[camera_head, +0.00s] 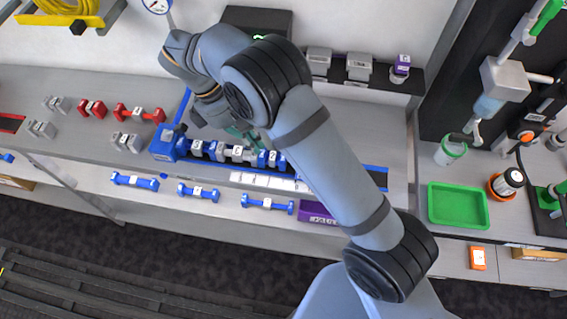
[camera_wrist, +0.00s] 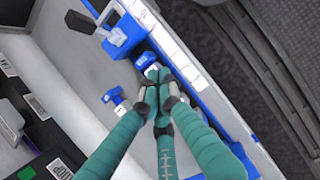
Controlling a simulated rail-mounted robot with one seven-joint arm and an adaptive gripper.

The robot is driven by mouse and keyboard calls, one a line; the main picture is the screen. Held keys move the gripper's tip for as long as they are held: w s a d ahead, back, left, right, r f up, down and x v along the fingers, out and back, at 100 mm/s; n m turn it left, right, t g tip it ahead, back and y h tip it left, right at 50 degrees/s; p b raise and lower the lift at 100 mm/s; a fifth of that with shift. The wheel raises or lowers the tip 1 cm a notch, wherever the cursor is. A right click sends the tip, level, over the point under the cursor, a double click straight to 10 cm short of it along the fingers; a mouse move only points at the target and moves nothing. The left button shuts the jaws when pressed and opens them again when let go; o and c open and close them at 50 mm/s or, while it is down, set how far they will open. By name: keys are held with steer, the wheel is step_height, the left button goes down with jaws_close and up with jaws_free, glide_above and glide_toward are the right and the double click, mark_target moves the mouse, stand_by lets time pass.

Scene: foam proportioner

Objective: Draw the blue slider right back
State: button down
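The blue track (camera_head: 372,178) runs along the bench behind my arm, with a row of blue and grey labelled blocks (camera_head: 237,153) in it. A larger blue block (camera_head: 165,145) stands at its left end. In the wrist view a blue block (camera_wrist: 117,38) with a grey rod and dark knob shows at the upper left. I cannot tell for sure which part is the slider. My gripper (camera_head: 236,133) is over the row of blocks. Its teal fingers (camera_wrist: 157,82) are close together, tips beside a small blue piece (camera_wrist: 147,62). Nothing is clearly seen between them.
Blue dumbbell-shaped parts (camera_head: 198,192) lie on the lower shelf in front. Red parts (camera_head: 139,114) and grey parts (camera_head: 127,142) lie at the left. A green tray (camera_head: 458,205) is at the right. Grey blocks (camera_head: 359,66) stand on a dark shelf behind.

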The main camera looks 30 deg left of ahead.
steer(key=p+x, duration=0.2)
steer(key=x, duration=0.7)
steer(key=shift+f, duration=0.4)
steer(key=d+p, duration=0.1)
steer(key=w+d+p, duration=0.1)
steer(key=d, duration=0.1)
steer(key=shift+w+d, duration=0.15)
steer(key=shift+d, duration=0.1)
steer(key=shift+d+f, duration=0.1)
steer(key=shift+d, duration=0.1)
